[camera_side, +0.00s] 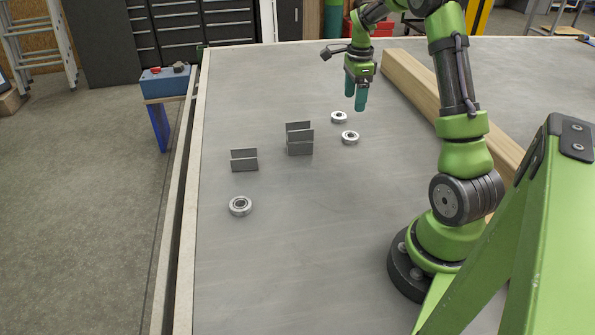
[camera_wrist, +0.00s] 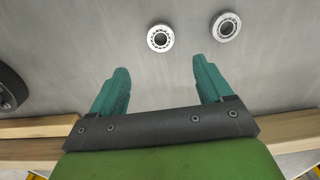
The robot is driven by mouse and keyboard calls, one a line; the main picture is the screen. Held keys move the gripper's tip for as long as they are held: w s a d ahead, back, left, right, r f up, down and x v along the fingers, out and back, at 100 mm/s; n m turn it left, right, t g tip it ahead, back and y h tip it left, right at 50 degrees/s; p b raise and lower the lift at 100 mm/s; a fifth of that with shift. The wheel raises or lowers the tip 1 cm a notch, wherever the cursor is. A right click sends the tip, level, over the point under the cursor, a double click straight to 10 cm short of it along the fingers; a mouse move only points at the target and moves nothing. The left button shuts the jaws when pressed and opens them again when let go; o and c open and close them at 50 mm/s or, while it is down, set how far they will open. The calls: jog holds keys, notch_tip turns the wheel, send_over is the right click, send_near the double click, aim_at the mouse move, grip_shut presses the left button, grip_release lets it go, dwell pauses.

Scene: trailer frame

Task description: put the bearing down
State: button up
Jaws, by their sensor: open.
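Three silver ring bearings lie flat on the grey table. In the side view, one bearing (camera_side: 350,138) and another bearing (camera_side: 339,117) lie close together near the table's middle, and a third bearing (camera_side: 240,206) lies apart at the front left. The wrist view shows two bearings, a left one (camera_wrist: 160,38) and a right one (camera_wrist: 226,27), both beyond my fingertips. My gripper (camera_side: 355,97) has teal fingers pointing down above the table, near the close pair. It also shows in the wrist view (camera_wrist: 160,66), its fingers wide apart with nothing between them.
Grey metal channel pieces stand left of the pair: a larger one (camera_side: 299,140) and a smaller one (camera_side: 244,160). A long wooden beam (camera_side: 420,85) lies right of my gripper. The table front (camera_side: 290,270) is clear. A blue box (camera_side: 165,82) stands beyond the left edge.

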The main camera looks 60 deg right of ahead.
jog(key=a+r+n+t, duration=0.2)
jog(key=a+r+n, duration=0.3)
jog(key=a, duration=0.4)
jog(key=a+r+n+t, duration=0.2)
jog(key=a+r+n, duration=0.35)
jog(key=a, duration=0.45)
jog(key=s+a+n+t+y, duration=0.1)
jog(key=s+a+n, duration=0.4)
jog(key=a+n, duration=0.1)
jog(key=s+a+r+n+t+y, duration=0.1)
jog(key=s+a+n+t, duration=0.1)
jog(key=s+a+n, duration=0.3)
jog(key=a+n, duration=0.1)
jog(key=a, duration=0.3)
jog(key=shift+s+r, duration=0.2)
jog(key=shift+s, duration=0.05)
jog(key=shift+o, duration=0.5)
jog(key=shift+a, duration=0.1)
